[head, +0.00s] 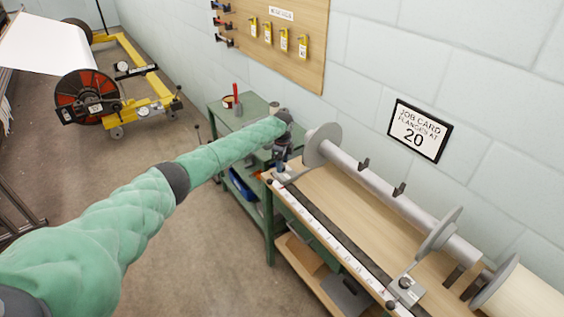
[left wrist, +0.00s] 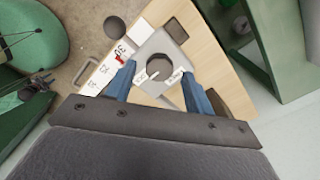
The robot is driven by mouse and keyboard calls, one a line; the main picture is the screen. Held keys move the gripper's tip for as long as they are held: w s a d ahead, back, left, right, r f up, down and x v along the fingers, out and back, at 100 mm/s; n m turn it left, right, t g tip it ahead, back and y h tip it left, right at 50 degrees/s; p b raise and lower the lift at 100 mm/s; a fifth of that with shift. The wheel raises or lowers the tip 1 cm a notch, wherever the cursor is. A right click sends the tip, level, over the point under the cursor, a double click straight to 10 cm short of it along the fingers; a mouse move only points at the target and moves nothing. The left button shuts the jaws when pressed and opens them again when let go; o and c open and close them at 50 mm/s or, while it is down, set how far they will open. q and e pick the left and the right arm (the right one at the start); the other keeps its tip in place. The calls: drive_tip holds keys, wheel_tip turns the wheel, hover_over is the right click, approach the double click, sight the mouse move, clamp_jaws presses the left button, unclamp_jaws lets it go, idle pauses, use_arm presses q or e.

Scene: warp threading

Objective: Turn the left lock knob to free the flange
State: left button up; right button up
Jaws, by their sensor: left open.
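My left gripper (head: 281,160) is over the left end of the wooden bench, in front of the left flange (head: 322,144), a grey disc on the steel beam. In the left wrist view the gripper (left wrist: 158,75) is open, with one blue finger on each side of the left lock knob (left wrist: 159,67). The knob is dark and round with a pale mark, set in a grey plate (left wrist: 150,49) with small white labels. I cannot tell whether the fingers touch it. In the head view my gripper hides this knob. My right gripper is out of view.
The right flange (head: 440,232) and a second knob (head: 405,283) are further right. A white scale (head: 325,240) runs along the bench front; a red pointer (left wrist: 119,59) shows near its 30. A green cart (head: 228,117) stands beyond. A job card (head: 417,131) reads flanges at 20.

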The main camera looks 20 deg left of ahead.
use_arm(q)
drive_tip(key=shift+f, duration=0.45)
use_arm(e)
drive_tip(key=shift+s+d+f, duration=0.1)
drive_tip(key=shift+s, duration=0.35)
use_arm(q)
drive_tip(key=c, duration=1)
